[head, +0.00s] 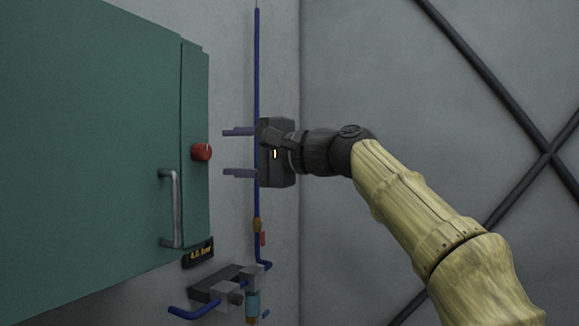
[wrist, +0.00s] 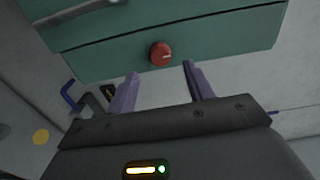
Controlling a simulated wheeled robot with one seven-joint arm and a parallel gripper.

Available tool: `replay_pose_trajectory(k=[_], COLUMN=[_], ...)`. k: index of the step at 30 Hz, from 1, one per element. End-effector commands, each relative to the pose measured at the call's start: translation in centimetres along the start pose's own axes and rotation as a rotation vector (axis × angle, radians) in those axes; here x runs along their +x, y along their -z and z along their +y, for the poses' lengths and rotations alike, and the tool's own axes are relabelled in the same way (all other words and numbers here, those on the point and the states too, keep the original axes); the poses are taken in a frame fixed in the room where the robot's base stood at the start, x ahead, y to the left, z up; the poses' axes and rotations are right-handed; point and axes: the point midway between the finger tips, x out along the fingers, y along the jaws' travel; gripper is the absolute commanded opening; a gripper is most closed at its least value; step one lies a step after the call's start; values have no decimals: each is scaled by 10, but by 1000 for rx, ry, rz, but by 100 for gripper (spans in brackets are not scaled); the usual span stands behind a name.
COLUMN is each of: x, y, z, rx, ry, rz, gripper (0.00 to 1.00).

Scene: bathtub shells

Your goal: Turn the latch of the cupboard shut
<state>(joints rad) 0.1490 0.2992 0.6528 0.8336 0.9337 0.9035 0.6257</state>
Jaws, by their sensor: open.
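The green cupboard (head: 95,150) is mounted on the wall at the left in the head view, its door seemingly closed. A red round latch knob (head: 202,152) sits on the narrow panel beside the door, with a small pale mark near its top. The knob also shows in the wrist view (wrist: 160,54), beyond the fingers and roughly centred between them. My gripper (head: 226,152) is open and empty, its two purple fingers pointing left towards the knob. The fingertips are a short way off the knob, not touching it. In the wrist view my gripper (wrist: 160,72) spreads wider than the knob.
A grey bar handle (head: 170,208) stands out from the cupboard door. A label (head: 198,252) is below the panel. A blue pipe (head: 257,60) runs down the wall behind my gripper to a valve fitting (head: 232,288). Black crossed bars (head: 545,152) are on the right wall.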

Motion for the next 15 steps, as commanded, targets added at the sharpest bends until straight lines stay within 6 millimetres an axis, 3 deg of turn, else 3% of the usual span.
replay_pose_trajectory(k=[15], x=[-99], y=[1], z=[3], rx=[-2], ry=[-1], rz=[4], gripper=[52])
